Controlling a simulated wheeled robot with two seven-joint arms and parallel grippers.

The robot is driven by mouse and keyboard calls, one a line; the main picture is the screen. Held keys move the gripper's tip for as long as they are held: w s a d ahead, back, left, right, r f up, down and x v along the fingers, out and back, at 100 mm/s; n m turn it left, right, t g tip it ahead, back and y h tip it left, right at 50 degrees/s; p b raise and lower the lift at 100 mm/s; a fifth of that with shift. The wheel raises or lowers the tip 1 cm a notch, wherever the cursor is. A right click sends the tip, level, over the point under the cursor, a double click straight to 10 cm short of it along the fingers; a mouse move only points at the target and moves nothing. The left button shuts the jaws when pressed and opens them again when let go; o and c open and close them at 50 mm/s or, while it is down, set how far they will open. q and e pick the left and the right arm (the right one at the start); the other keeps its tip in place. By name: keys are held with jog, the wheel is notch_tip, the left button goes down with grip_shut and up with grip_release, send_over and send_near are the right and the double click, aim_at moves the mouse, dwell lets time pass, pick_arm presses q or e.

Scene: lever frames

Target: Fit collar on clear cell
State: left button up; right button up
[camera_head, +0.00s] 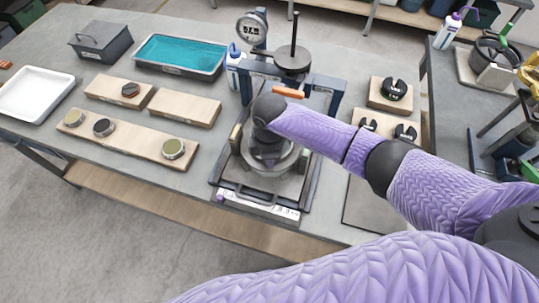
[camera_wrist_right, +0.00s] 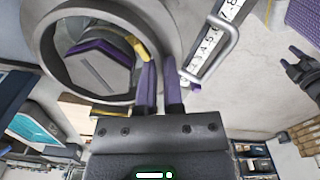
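My right gripper (camera_wrist_right: 160,85) is low over the lever frame in the middle of the bench. In the wrist view its fingers straddle the wall of a thick grey ring, the collar (camera_wrist_right: 52,50), and look closed on it. The ring also shows under my wrist in the head view (camera_head: 284,163). It is over the pale, see-through cell (camera_head: 266,184) on the dark base tray; whether it is seated cannot be told. My left gripper (camera_wrist_right: 292,60) appears small at the wrist view's right edge, fingers apart and empty. It is out of the head view.
The lever frame's blue posts (camera_head: 334,95), gauge (camera_head: 251,28) and upright rod stand just behind my wrist. Wooden boards with discs (camera_head: 130,137), a teal-filled tray (camera_head: 180,54) and a white tray (camera_head: 37,92) are at left. Slotted black weights (camera_head: 393,89) are at right.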

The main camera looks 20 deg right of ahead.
pick_arm(q)
jog(key=shift+d, duration=0.3)
pick_arm(e)
jog(key=o, duration=0.4)
jog(key=shift+o, duration=0.2)
jog(key=shift+r, duration=0.1)
